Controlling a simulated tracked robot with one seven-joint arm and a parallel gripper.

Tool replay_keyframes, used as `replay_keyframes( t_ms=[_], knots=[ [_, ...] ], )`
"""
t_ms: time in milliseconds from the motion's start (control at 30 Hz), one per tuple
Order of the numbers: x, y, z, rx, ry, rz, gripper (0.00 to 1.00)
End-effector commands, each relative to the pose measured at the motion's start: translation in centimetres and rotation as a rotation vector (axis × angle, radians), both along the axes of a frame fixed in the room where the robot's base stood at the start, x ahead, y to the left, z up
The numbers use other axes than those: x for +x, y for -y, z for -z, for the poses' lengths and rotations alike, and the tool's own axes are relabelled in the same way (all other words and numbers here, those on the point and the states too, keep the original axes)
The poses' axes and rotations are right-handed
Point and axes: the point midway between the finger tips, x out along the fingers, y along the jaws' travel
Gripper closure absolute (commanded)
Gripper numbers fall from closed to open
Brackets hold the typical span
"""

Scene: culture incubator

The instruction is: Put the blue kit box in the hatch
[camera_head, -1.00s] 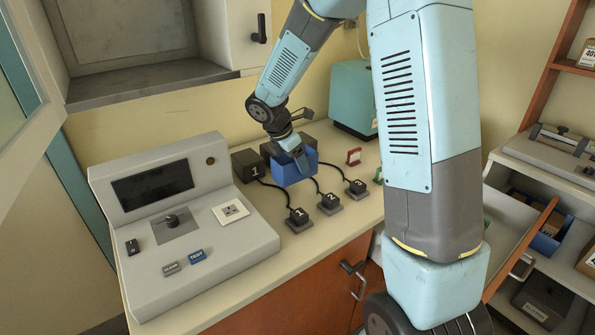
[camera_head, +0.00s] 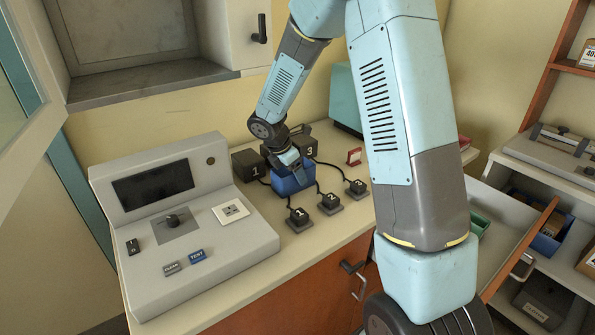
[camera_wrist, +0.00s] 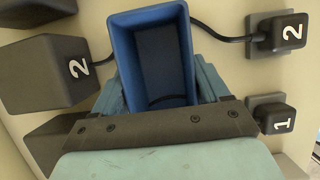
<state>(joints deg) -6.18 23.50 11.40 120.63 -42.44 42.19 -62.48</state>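The blue kit box (camera_head: 292,182) is an open-topped blue box over the bench, in front of the dark numbered blocks. In the wrist view the blue kit box (camera_wrist: 160,55) shows its hollow inside, empty apart from a dark curved line. My gripper (camera_head: 289,164) is at the box, with its teal fingers close against both sides, and appears shut on it. Whether the box touches the bench is hard to tell. The hatch, apparently the grey wall recess (camera_head: 130,38), is at the upper left, with a sill below and a black-handled white panel at its right.
A console (camera_head: 180,230) stands left on the bench. Blocks (camera_head: 249,165) with cables to small plugs (camera_head: 299,219) surround the box. A teal case (camera_head: 344,97) is behind, a red-framed item (camera_head: 354,156) to the right. An open drawer (camera_head: 515,240) juts out at right.

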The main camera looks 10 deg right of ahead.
Motion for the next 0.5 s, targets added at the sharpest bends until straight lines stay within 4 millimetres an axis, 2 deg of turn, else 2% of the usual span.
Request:
replay_keyframes(
  t_ms=[33, 267, 500],
  knots=[
    [-0.01, 0.01, -0.01, 0.0, 0.0, 0.0, 0.21],
    [0.0, 0.03, -0.02, 0.0, 0.0, 0.0, 0.0],
    [0.0, 0.05, -0.14, 0.0, 0.0, 0.001, 0.0]
  ],
)
